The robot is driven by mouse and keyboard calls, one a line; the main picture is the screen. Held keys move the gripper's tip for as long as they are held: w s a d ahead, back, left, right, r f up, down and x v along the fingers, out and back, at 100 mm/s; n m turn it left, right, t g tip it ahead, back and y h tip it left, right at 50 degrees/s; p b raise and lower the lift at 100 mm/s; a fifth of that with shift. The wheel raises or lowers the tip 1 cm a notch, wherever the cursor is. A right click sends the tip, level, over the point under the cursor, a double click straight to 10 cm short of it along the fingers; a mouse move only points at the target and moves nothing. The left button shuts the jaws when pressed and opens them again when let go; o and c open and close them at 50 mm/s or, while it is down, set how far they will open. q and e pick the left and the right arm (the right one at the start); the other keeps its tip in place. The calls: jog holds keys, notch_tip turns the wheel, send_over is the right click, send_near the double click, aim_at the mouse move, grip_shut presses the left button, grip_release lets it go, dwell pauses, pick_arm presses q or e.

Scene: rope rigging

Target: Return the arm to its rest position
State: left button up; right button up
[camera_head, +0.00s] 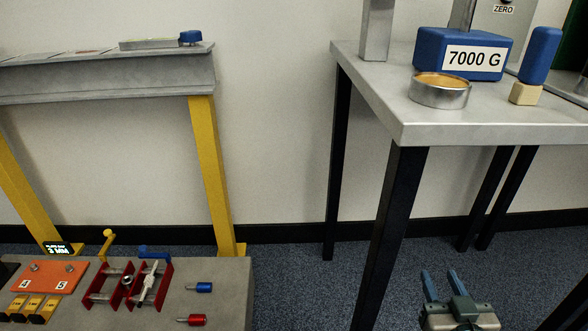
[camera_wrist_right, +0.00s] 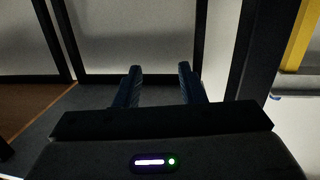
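My right gripper (camera_head: 441,285) shows at the bottom right of the head view, low beside the grey table's dark legs and above the blue carpet. Its two blue fingers stand apart with nothing between them. In the right wrist view the same gripper (camera_wrist_right: 159,88) shows its two fingers spread and empty, with dark legs and a pale wall beyond. My left gripper is in neither view.
A grey table (camera_head: 420,128) with black legs stands at the right, carrying a blue 7000 G block (camera_head: 430,48) and a round metal dish (camera_head: 440,97). A yellow-legged bench (camera_head: 210,160) stands at the left. A grey worktop (camera_head: 228,270) with red fixtures lies bottom left.

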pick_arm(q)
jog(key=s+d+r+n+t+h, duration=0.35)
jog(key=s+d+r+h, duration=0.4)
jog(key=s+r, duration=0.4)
pick_arm(e)
jog(key=s+d+f+g+h+p, duration=0.1)
jog(key=s+d+f+g+p, duration=0.1)
jog(key=s+f+g+p, duration=0.8)
jog(key=s+d+f+g+p, duration=0.35)
jog(key=s+f+p, duration=0.45)
jog(key=f, duration=0.6)
pick_arm(q)
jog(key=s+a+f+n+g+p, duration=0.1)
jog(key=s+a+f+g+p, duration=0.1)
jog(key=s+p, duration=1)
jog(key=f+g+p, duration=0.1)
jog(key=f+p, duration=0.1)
jog(key=p, duration=0.9)
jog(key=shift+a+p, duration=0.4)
pick_arm(e)
jog(key=s+g, duration=0.2)
jog(key=s, duration=1)
jog(key=shift+s+d+f, duration=0.3)
jog(key=shift+d+f, duration=0.05)
jog(key=shift+d, duration=0.05)
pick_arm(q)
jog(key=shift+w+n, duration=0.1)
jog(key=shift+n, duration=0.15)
